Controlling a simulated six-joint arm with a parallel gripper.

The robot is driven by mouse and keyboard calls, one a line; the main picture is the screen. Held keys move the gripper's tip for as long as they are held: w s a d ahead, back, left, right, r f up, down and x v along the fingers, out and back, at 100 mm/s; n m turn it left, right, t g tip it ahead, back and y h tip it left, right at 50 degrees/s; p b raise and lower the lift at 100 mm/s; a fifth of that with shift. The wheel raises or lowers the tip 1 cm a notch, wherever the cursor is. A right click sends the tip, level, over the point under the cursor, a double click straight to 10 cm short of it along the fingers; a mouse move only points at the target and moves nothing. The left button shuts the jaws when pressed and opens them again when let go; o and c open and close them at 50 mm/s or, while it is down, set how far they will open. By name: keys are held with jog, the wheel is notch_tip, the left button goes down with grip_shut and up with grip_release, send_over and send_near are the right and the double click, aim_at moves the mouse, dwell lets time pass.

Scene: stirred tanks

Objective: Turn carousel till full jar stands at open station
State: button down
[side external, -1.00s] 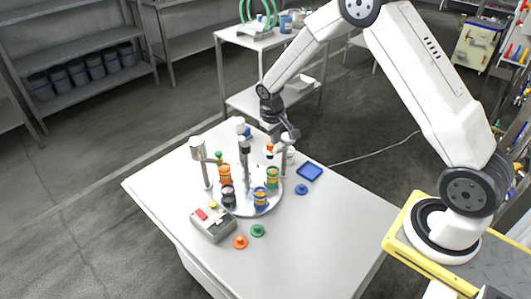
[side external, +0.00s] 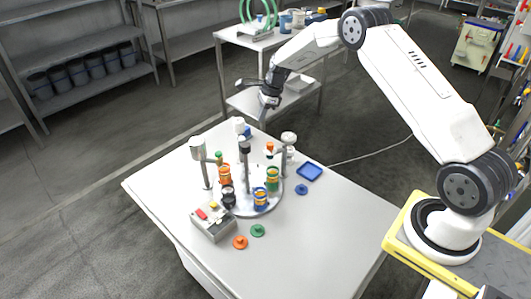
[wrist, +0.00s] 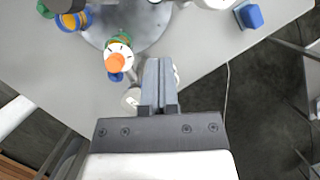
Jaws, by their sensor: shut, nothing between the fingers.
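The carousel is a round silvery disc (side external: 243,206) on the white table, also seen in the wrist view (wrist: 150,28). I cannot tell which is full. Grey-headed posts (side external: 198,148) stand around it, with a darker one (side external: 244,150) near the middle. My gripper (side external: 240,83) is shut and empty, raised above the table's back edge, clear of the carousel. Its fingers (wrist: 160,75) show in the wrist view.
A grey control box (side external: 213,223) with red and yellow buttons sits at the front left of the disc. The table's right front is clear.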

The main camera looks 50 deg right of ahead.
jog(key=m, duration=0.1)
send_near(251, 166)
notch_tip(251, 166, up, 3)
jog(key=shift+s+d+f+m+t, duration=0.1)
jog(key=shift+s+d+m+t, duration=0.1)
jog(key=shift+d+m+t, duration=0.15)
jog(key=shift+a+f, duration=0.1)
jog(key=shift+f, duration=0.05)
jog(key=shift+x, duration=4.75)
jog(key=shift+s+a, duration=0.1)
jog(key=shift+a, duration=0.05)
